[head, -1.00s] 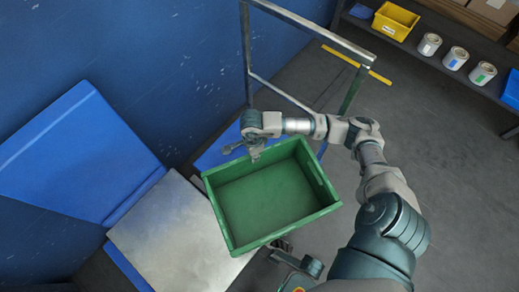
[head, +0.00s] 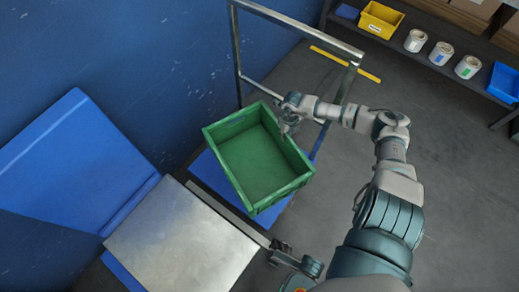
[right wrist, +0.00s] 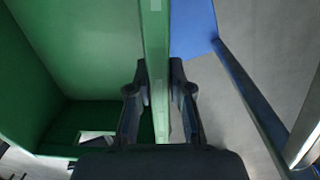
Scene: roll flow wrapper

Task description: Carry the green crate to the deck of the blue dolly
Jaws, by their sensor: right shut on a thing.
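The green crate (head: 262,200) is empty and upright in the head view, over the blue deck (head: 207,171) of the dolly. The crate hides most of the deck, and I cannot tell whether it touches it. My right gripper (head: 284,128) is shut on the crate's far right rim. In the right wrist view its fingers (right wrist: 158,75) lie on both sides of the green crate wall (right wrist: 155,30), with part of the blue deck (right wrist: 193,28) beyond. A dark gripper part (head: 280,250), seemingly my left, shows below the crate, apart from it; its jaws are unclear.
A bare metal-topped table (head: 175,240) stands left of the dolly, by the blue wall. The dolly's metal handle frame (head: 300,32) rises behind the crate. A shelf with white cans (head: 441,53) and a yellow bin (head: 380,19) is at upper right. Grey floor is clear at right.

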